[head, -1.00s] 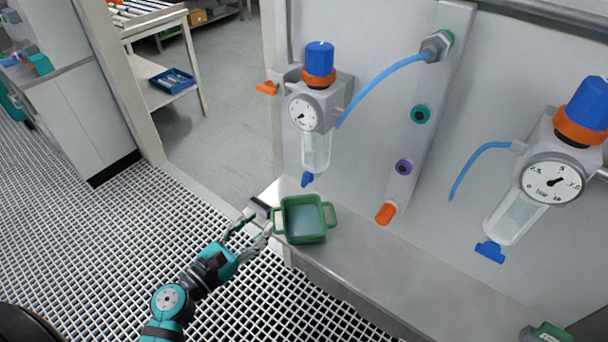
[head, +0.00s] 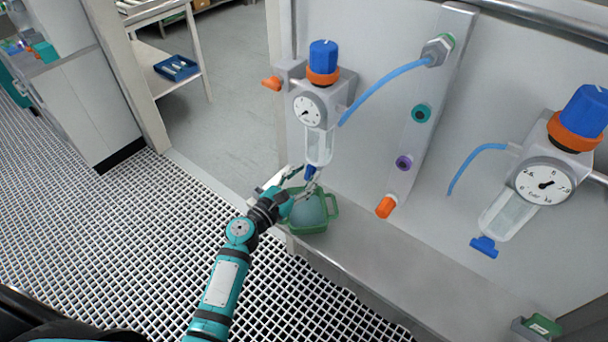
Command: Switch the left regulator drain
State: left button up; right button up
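The left regulator (head: 313,108) is on the wall panel, with a blue knob on an orange collar, a round gauge and a clear bowl (head: 319,148). Its blue drain (head: 310,173) hangs under the bowl. My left gripper (head: 303,179) is at the drain, its fingers spread with the drain between or just in front of them; contact cannot be made out. A green two-handled tray (head: 329,212) stands on the ledge below, partly hidden by my gripper. My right gripper is out of view.
A second regulator (head: 543,180) with a blue drain (head: 484,246) is at the right. An angled bar (head: 432,115) with coloured ports and an orange piece (head: 386,207) stands between them.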

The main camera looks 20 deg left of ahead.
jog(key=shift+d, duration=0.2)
pick_arm(q)
jog(key=shift+c, duration=0.8)
grip_shut()
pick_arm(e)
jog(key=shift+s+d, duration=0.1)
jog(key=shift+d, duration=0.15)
